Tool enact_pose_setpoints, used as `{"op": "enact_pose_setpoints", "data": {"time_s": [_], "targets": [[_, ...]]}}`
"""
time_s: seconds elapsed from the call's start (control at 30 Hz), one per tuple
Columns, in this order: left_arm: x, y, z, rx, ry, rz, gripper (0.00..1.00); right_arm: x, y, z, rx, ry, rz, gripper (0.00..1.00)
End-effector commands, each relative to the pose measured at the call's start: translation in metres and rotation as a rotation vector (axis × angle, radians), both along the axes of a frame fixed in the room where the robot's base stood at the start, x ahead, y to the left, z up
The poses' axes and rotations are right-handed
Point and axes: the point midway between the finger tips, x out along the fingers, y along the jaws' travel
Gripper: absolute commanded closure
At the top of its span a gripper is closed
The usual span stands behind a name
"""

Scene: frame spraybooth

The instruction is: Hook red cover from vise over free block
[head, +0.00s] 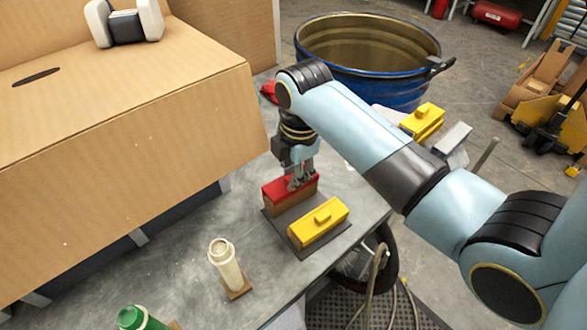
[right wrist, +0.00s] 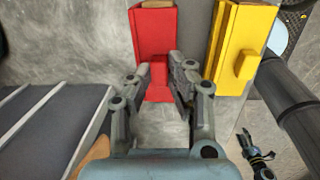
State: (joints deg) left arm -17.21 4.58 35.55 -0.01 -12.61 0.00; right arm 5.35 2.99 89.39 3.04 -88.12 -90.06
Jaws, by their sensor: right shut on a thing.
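The red cover (head: 281,188) sits over a brown block (head: 297,203) on a dark plate (head: 269,212), next to a yellow-covered block (head: 318,222). My right gripper (head: 299,183) reaches down from above and is shut on the red cover. In the right wrist view the cover (right wrist: 155,30) lies ahead, its small knob (right wrist: 157,65) between the fingertips (right wrist: 160,75). The yellow cover (right wrist: 240,45) is to its right there. Whether the red cover is fully seated cannot be told. I cannot make out the vise for certain. My left gripper is not in view.
A cream bottle (head: 224,262) and a green-capped bottle (head: 135,318) stand on the grey table (head: 190,270). A large cardboard box (head: 130,150) is at left. A blue tub (head: 372,85), another yellow piece (head: 422,120) and a grey piece (head: 455,138) are beyond. A red object (head: 268,91) is behind my gripper.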

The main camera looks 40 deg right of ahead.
Motion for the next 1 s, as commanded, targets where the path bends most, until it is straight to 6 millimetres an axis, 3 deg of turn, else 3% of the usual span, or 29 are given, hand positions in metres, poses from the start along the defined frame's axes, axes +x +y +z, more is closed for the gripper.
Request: {"op": "enact_pose_setpoints", "data": {"time_s": [0.93, 0.97, 1.0], "targets": [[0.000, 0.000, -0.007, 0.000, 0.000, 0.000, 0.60, 0.000, 0.000, -0.017, 0.000, -0.001, 0.000, 1.00], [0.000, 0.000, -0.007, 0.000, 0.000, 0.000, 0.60, 0.000, 0.000, -0.017, 0.000, -0.001, 0.000, 0.80], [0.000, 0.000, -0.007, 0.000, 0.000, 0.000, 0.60, 0.000, 0.000, -0.017, 0.000, -0.001, 0.000, 0.75]]}}
